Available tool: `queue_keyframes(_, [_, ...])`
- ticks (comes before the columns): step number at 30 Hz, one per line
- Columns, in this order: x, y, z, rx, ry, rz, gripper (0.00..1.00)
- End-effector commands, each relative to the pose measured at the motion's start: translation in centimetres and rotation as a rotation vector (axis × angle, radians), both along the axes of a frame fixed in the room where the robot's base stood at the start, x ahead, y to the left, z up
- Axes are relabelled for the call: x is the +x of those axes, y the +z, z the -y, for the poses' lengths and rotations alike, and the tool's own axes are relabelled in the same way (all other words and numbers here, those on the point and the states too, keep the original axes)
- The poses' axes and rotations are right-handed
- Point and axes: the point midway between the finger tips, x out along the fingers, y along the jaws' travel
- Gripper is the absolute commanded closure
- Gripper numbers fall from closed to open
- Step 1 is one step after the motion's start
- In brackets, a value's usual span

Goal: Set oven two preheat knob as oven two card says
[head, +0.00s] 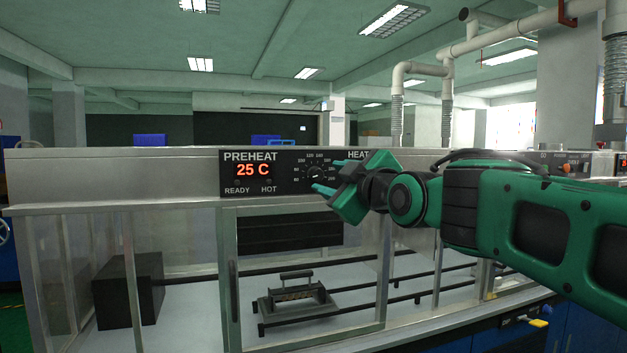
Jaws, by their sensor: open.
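A black control panel marked PREHEAT (287,159) is on the top front of a glass-fronted oven. Its red display (254,170) reads 25 C, above the words READY and HOT. A dark round knob (315,173) with a ring of small numbers is right of the display. Its pointer setting is too small to read surely. My green gripper (327,175) is open, with its fingertips close to the knob's right side. I cannot tell whether they touch it. The gripper covers part of the panel beside HEAT. No oven card is readable, and no oven number shows.
Behind the glass are a black block (128,290), long dark rails and a small stand with a handle (295,293). Another panel (570,164) with an orange knob is at the far right, beyond my arm.

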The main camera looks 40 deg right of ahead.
Motion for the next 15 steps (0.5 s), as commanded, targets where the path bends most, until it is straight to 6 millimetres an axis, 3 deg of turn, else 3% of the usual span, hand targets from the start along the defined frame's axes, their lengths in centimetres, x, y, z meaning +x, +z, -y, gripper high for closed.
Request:
queue_keyframes(7, [3.5,-0.1,0.7,0.001,0.0,-0.003,0.57])
queue_keyframes(15, [5.3,0.0,1.1,0.0,-0.001,-0.001,0.57])
